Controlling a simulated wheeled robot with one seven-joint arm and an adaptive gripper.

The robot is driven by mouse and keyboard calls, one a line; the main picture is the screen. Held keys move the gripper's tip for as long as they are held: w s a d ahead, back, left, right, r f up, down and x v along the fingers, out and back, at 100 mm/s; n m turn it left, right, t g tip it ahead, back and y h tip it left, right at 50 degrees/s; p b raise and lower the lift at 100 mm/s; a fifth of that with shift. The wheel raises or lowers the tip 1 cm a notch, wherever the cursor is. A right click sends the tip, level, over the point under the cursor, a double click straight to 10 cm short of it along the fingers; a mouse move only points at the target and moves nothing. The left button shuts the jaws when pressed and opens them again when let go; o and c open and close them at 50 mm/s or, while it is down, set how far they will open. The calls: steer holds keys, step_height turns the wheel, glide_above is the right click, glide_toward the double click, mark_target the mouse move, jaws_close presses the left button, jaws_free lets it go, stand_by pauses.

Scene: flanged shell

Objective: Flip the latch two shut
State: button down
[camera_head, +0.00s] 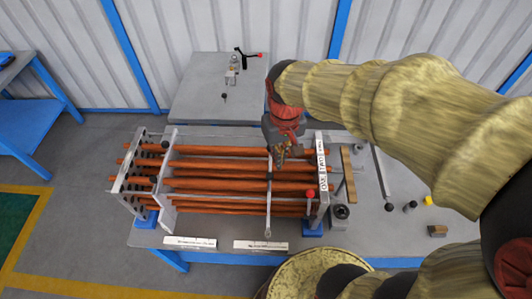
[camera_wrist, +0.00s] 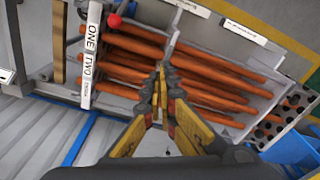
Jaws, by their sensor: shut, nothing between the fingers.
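A white label strip with the words ONE and TWO (camera_head: 321,163) runs along the right end plate of a frame of orange-brown tubes (camera_head: 215,183); it also shows in the wrist view (camera_wrist: 91,50). A red ball knob (camera_head: 310,193) is near the lower part of this strip, and it shows in the wrist view (camera_wrist: 114,20). I cannot make out which part is latch two or how it stands. My gripper (camera_head: 281,162) is above the tubes, left of the strip, near a grey crossbar (camera_head: 268,205). In the wrist view its fingertips (camera_wrist: 160,68) are together and empty.
The frame stands on a grey bench (camera_head: 375,230) with blue supports. A wooden bar (camera_head: 348,175), a long rod with a black knob (camera_head: 382,178) and small parts lie to the right. A second table (camera_head: 200,95) with a red-tipped clamp is behind. White label strips (camera_head: 190,242) lie in front.

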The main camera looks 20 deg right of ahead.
mark_target(270, 180)
steer(key=w+a+f+g+p, duration=0.1)
steer(key=w+p, duration=0.5)
steer(key=w, duration=0.8)
steer(key=shift+w+a+f+g, duration=0.25)
steer(key=shift+f+g, duration=0.55)
steer(key=shift+g, duration=0.4)
steer(key=p+x, duration=0.1)
steer(key=x, duration=0.9)
steer(key=shift+s+d+f, duration=0.1)
steer(key=shift+s, duration=0.05)
steer(key=s+p, duration=0.1)
steer(key=s, duration=0.2)
steer(key=shift+s, duration=0.35)
steer(key=shift+s, duration=0.1)
